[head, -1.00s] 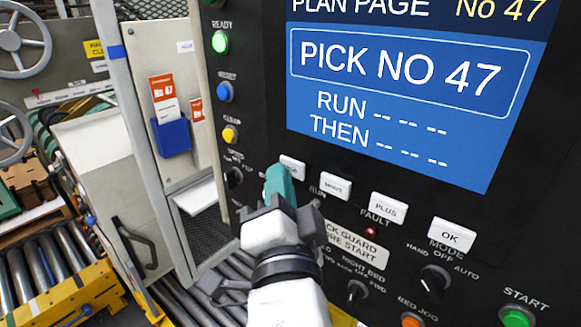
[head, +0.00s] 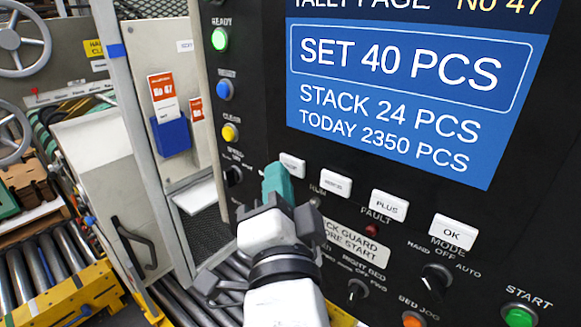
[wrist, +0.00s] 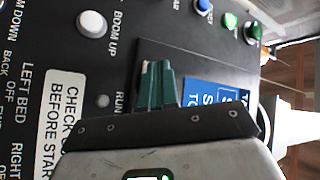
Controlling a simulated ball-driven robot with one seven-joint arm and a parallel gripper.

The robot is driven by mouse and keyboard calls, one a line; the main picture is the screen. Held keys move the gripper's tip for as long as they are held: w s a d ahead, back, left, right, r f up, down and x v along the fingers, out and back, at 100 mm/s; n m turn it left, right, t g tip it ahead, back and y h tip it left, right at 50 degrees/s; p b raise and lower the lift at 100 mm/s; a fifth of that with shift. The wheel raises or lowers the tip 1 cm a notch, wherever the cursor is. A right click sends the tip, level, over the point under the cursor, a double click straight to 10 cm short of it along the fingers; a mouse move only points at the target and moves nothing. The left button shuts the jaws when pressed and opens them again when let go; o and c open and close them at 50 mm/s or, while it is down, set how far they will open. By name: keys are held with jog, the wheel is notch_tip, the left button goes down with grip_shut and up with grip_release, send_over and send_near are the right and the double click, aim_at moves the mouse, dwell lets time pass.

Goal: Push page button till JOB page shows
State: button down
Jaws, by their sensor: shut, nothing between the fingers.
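The screen (head: 400,95) on the black control panel reads TALLY PAGE, No 47, with SET 40 PCS, STACK 24 PCS and TODAY 2350 PCS. The white page button (head: 293,164) is below the screen's lower left, its label partly hidden by my fingertips. My gripper (head: 277,180) is shut and empty, its teal fingertips at the button's lower left edge; I cannot tell whether they touch. The wrist view shows the shut teal fingers (wrist: 157,85) near the panel, with a corner of the screen (wrist: 205,92) beside them.
To the right in the same row are the minus button (head: 335,184), plus button (head: 389,206) and OK button (head: 453,234). Green, blue and yellow lamps or buttons run up the panel's left edge. A mode switch (head: 436,277) and green start button (head: 518,317) are lower right.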

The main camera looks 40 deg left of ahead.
jog(key=shift+s, duration=0.35)
jog(key=s+b, duration=0.2)
jog(key=s, duration=0.3)
jog(key=shift+a, duration=0.2)
dwell(4.0)
